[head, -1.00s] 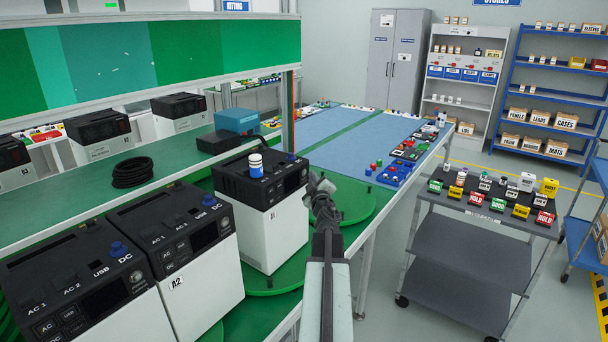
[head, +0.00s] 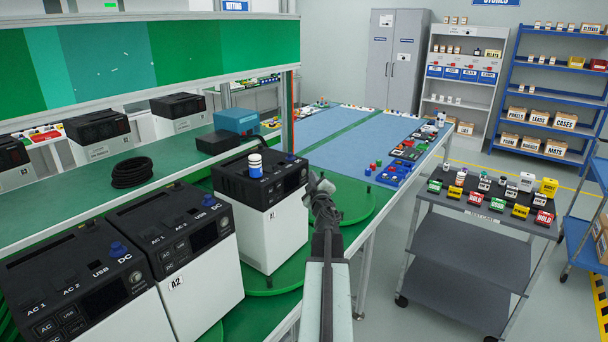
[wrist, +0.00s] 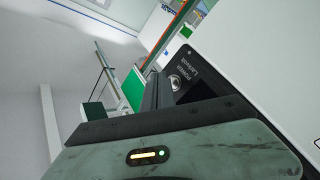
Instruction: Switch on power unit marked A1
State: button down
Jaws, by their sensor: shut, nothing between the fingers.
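A white power unit with a black top (head: 268,200) stands on a green turntable, with a white and blue cylinder (head: 255,165) on top. Its front label is too small to read surely. A similar unit marked A2 (head: 177,255) is to its left and nearer me. My gripper (head: 322,186) is shut and empty, just right of the cylinder-topped unit's dark front panel. Whether it touches the panel cannot be told. In the wrist view, a round silver button (wrist: 174,82) labelled POWER shows on a black panel beyond my gripper. The fingertips partly cover the panel there.
Another power unit (head: 80,285) is at the near left, its mark out of view. A green shelf (head: 165,163) behind holds more units and a black cable coil (head: 132,173). A grey cart (head: 475,250) with labelled blocks is at right. Floor between cart and bench is free.

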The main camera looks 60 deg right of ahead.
jog(key=shift+w, duration=0.1)
dwell(0.7)
jog(key=shift+w, duration=0.3)
jog(key=shift+w, duration=0.35)
dwell(0.6)
jog(key=shift+s, duration=0.7)
jog(key=shift+s, duration=0.1)
jog(key=s, duration=0.5)
dwell(0.3)
dwell(0.7)
